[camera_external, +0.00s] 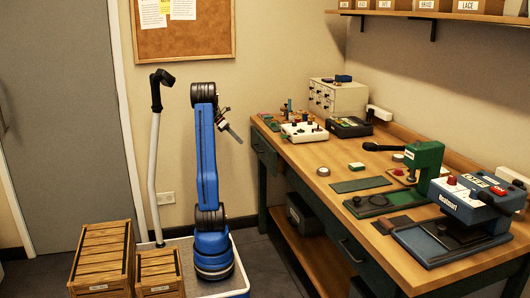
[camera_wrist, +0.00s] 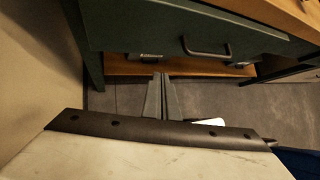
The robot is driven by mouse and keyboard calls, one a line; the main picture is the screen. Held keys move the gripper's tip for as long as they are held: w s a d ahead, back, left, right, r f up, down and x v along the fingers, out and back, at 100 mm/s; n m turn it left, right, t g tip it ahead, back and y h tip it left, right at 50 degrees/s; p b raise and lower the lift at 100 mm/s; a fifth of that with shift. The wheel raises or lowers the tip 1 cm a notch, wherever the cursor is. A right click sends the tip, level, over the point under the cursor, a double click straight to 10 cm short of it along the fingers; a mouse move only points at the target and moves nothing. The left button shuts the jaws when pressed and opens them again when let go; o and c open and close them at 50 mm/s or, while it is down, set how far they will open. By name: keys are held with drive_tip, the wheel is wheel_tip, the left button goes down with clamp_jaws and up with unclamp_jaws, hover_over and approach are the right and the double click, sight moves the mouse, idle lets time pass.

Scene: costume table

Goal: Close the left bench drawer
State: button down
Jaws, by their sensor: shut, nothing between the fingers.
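The wooden-topped bench (camera_external: 318,152) has dark green drawer fronts. The left bench drawer (camera_external: 264,152) is at the bench's far left end, with a dark handle. It appears to stand out a little from the bench, but I cannot tell how far. In the wrist view, a green drawer front (camera_wrist: 140,32) with a metal bar handle (camera_wrist: 207,48) fills the top. My gripper (camera_external: 236,135) is left of the drawer in the external view, apart from it. Its fingers (camera_wrist: 160,76) are together and empty, pointing toward the bench, below the handle in the picture.
A second drawer handle (camera_external: 351,251) is farther right. A lower shelf (camera_external: 303,244) runs under the bench. Wooden crates (camera_external: 104,257) stand beside a pale bent post (camera_external: 154,165). Tools and a blue press (camera_external: 467,205) occupy the benchtop. Floor shows between my base and the bench.

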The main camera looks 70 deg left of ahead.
wheel_tip(320, 180, down, 2)
drive_tip(key=s+t, duration=0.2)
drive_tip(key=t, duration=0.2)
drive_tip(key=n+t+y, duration=0.1)
drive_tip(key=t+y, duration=0.3)
drive_tip(key=t, duration=0.2)
approach(253, 140)
drive_tip(key=w, duration=0.6)
drive_tip(key=shift+w+d, duration=0.2)
drive_tip(key=shift+d, duration=0.15)
drive_tip(key=w, duration=0.4)
drive_tip(key=shift+w, duration=0.15)
drive_tip(key=shift+w+r, duration=0.1)
drive_tip(key=shift+w, duration=0.1)
drive_tip(key=shift+r, duration=0.1)
